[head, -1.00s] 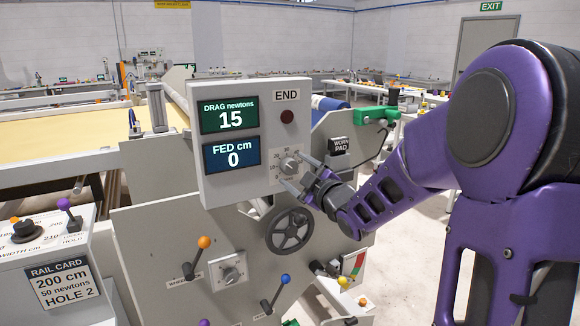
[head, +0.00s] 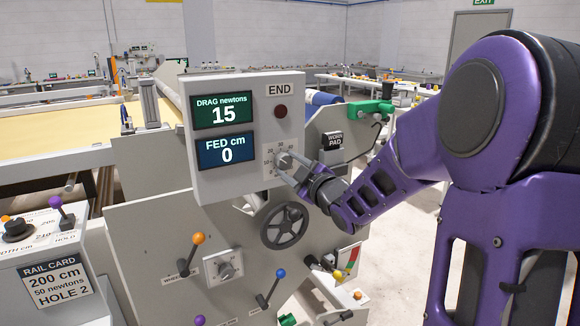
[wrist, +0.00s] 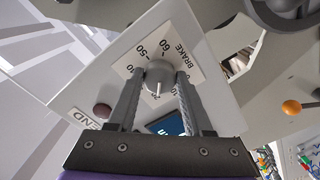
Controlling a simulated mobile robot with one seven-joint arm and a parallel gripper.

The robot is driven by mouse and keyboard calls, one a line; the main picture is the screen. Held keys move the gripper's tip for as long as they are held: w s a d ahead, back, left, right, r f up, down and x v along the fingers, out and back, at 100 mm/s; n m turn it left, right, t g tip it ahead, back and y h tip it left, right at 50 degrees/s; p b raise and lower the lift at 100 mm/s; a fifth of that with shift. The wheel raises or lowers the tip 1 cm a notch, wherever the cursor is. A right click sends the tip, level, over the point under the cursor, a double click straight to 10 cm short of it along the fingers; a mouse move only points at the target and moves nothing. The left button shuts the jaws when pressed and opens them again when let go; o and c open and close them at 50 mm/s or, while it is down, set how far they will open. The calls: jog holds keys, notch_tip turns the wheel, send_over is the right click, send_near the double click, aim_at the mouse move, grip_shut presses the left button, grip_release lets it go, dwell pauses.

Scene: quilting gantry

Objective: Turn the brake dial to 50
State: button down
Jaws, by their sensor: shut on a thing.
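The brake dial (head: 283,160) is a small grey knob on a white scale plate, low on the right of the grey control box (head: 250,178). In the wrist view the dial (wrist: 159,72) sits between the two fingers, and BRAKE, 60 and 50 are legible on its plate. Its white pointer line aims down the picture, towards a partly hidden mark that looks like 20. My gripper (wrist: 160,76) is shut on the dial, one finger on each side; my gripper (head: 290,167) also shows in the head view. The drag display (head: 222,111) reads 15 newtons.
The FED display (head: 226,151) reads 0 cm. A dark red END button (head: 281,111) is above the dial. A spoked handwheel (head: 285,226) is just below. A rail card (head: 56,284) at lower left reads 200 cm, 50 newtons, HOLE 2. Orange and blue levers stand lower down.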

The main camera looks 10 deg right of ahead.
jog(key=shift+m, duration=0.4)
jog(key=m+p, duration=0.1)
jog(key=m, duration=0.1)
jog(key=shift+m, duration=0.4)
jog(key=m+p, duration=0.1)
jog(key=m, duration=0.2)
jog(key=shift+a+m, duration=0.1)
jog(key=shift+m, duration=0.2)
jog(key=m+p, duration=0.2)
jog(key=m, duration=0.1)
jog(key=shift+r+m, duration=0.1)
jog(key=shift+m, duration=0.2)
jog(key=m+p, duration=0.1)
jog(key=m, duration=0.2)
jog(key=shift+a+m+p, duration=0.1)
jog(key=shift+m+p, duration=0.2)
jog(key=shift+p, duration=0.05)
jog(key=m+p, duration=0.3)
jog(key=m, duration=0.3)
jog(key=shift+a+r, duration=0.1)
jog(key=m+p, duration=0.1)
jog(key=m, duration=0.3)
jog(key=shift+m, duration=1.5)
